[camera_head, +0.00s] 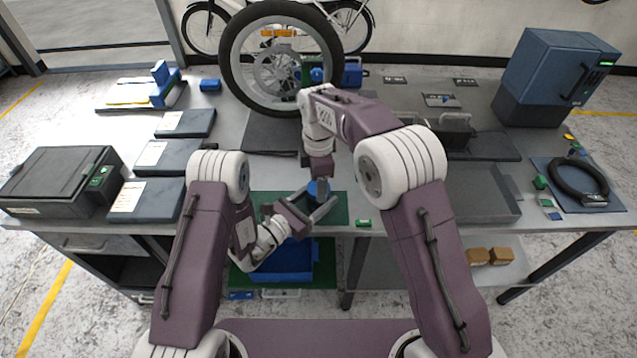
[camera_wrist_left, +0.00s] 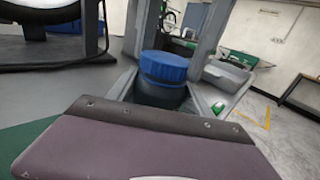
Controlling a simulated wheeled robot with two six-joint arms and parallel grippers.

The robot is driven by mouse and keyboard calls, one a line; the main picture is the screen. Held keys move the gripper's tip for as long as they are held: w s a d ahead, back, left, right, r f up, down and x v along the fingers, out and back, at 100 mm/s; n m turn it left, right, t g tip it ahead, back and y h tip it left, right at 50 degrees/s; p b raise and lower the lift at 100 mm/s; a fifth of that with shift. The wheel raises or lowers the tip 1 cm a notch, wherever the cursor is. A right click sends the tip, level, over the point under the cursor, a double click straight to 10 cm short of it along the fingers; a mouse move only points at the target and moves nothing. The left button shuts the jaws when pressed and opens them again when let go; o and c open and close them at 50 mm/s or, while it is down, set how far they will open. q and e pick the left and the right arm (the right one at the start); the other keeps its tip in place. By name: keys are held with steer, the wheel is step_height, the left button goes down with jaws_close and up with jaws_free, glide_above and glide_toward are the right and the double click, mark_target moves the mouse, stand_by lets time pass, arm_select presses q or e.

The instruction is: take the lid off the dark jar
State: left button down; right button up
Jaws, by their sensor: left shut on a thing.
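The dark jar (camera_wrist_left: 158,93) stands upright with its blue lid (camera_wrist_left: 165,66) on top, in the left wrist view. In the head view the lid (camera_head: 313,188) is partly covered by my right gripper and the jar body is mostly hidden. My left gripper (camera_head: 312,210) is shut on the jar body from the front. My right gripper (camera_head: 321,185) points straight down over the lid. In the left wrist view its two grey fingers (camera_wrist_left: 180,45) come down at either side of the lid. I cannot tell whether they touch it.
The jar is over a green mat (camera_head: 338,205) at the table's front edge. A blue bin (camera_head: 285,262) is below. A grey tray (camera_head: 483,192) lies to the right, dark flat boxes (camera_head: 147,200) to the left. A bike wheel (camera_head: 237,62) stands behind.

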steer(key=shift+r, duration=0.15)
steer(key=shift+r, duration=0.95)
step_height(320, 180, up, 4)
steer(key=shift+r, duration=0.1)
arm_select(q)
steer(key=shift+c, duration=1.6)
jaws_free()
steer(key=shift+a, duration=0.1)
steer(key=b+v, duration=0.1)
steer(key=v, duration=1)
arm_select(e)
steer(key=shift+f, duration=0.65)
arm_select(q)
steer(key=shift+s+a, duration=0.25)
steer(key=shift+s, duration=0.1)
